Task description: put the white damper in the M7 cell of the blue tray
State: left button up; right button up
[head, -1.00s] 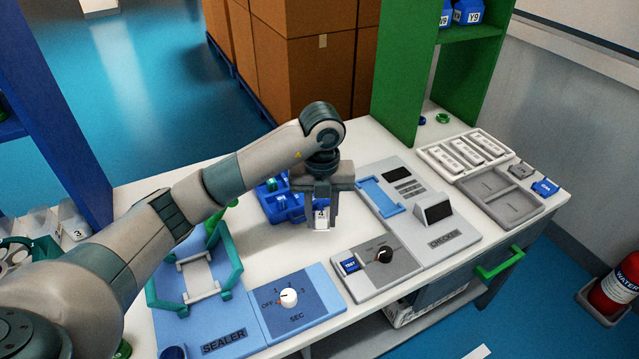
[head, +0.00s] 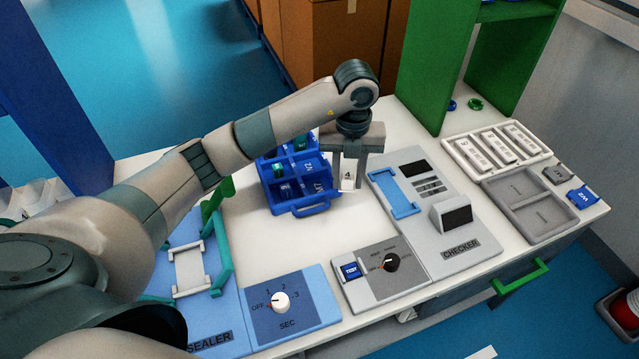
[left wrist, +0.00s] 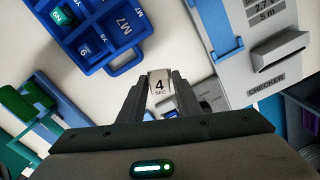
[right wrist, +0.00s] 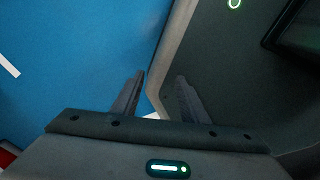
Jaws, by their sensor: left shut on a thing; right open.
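The white damper (head: 348,179), marked 4 SEC, is held upright between the fingers of my left gripper (head: 348,172). In the left wrist view the damper (left wrist: 160,82) shows its label between the fingertips. The blue tray (head: 299,208) stands just left of the gripper in the head view; the damper is beside it, not over it. In the left wrist view the tray (left wrist: 122,60) is at top left, with the M7 label (left wrist: 122,27) on a cell near its handle. Some other cells hold parts. My right gripper (right wrist: 158,95) is open and empty, away from the tray.
The sealer (head: 190,270) with its green frame is at left, beside a dial panel (head: 318,300). The checker (head: 462,240) is right of the damper. A white rack (head: 460,148) and grey tray (head: 510,190) lie far right. Clear table lies before the blue tray.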

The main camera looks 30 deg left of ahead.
pick_arm(q)
jog(key=shift+w+a+f, duration=0.2)
jog(key=shift+a, duration=0.1)
jog(key=w+a+f+p, duration=0.1)
jog(key=a+f, duration=0.1)
jog(key=a, duration=0.1)
jog(key=w+a+f+p, duration=0.1)
jog(key=w+a+f, duration=0.1)
jog(key=a, duration=0.1)
jog(key=w+a+f+p, duration=0.1)
jog(key=w+a+f, duration=0.1)
jog(key=a, duration=0.1)
jog(key=shift+a+f+p, duration=0.25)
jog(key=shift+f+p, duration=0.05)
jog(key=shift+p, duration=0.1)
pick_arm(e)
jog(key=r, duration=0.2)
jog(key=w+r, duration=0.1)
jog(key=shift+a+r, duration=0.15)
jog(key=shift+r, duration=0.25)
jog(key=shift+w, duration=0.1)
pick_arm(q)
jog(key=shift+f+p, duration=0.4)
jog(key=shift+f, duration=0.1)
notch_tip(320, 180, down, 2)
jog(key=shift+p, duration=0.5)
jog(key=shift+f, duration=0.45)
pick_arm(e)
jog(key=shift+r, duration=0.9)
